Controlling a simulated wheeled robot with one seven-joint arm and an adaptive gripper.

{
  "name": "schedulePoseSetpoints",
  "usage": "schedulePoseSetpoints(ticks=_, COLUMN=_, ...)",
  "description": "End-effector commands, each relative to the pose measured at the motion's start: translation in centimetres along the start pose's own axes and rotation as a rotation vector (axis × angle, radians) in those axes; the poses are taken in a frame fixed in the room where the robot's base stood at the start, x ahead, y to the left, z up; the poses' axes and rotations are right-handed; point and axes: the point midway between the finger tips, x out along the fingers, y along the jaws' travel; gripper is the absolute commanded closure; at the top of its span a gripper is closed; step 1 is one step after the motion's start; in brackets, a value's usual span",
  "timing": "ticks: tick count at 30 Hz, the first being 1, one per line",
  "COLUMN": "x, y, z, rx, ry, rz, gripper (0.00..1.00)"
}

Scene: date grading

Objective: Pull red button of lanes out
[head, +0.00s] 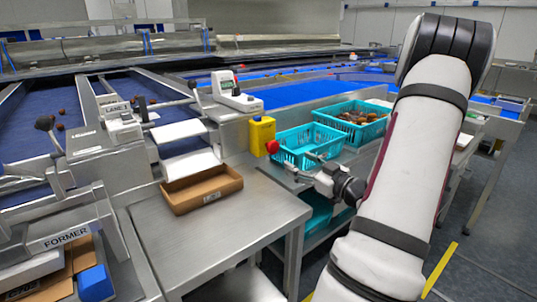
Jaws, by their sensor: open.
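The red button (272,147) sits on the front of a yellow box (261,136) at the end of the lanes, beside the steel table. My gripper (303,166) is open and empty. In the picture it is a little right of and below the red button, with a gap between them. It overlaps the near teal crate (287,146) in this view. How far it is from the button in depth is hard to tell.
A cardboard tray (201,188) lies on the steel table (223,232). A second teal crate (352,121) with dates stands behind the near one. A white scale-like device (236,93) is above the yellow box. Blue lanes (40,125) run at left.

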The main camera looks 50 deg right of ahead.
Motion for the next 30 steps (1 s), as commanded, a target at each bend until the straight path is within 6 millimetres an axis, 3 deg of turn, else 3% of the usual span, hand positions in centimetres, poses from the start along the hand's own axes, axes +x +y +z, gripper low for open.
schedulePoseSetpoints(ticks=12, x=8.1, y=-0.1, z=0.1, rx=-0.001, ry=0.0, rz=-0.002, gripper=0.41)
schedulePoseSetpoints(ticks=18, x=11.0, y=-0.1, z=0.0, rx=-0.001, ry=0.0, rz=0.0, gripper=0.41)
schedulePoseSetpoints(ticks=30, x=12.3, y=0.0, z=0.0, rx=0.0, ry=-0.002, rz=0.002, gripper=0.41)
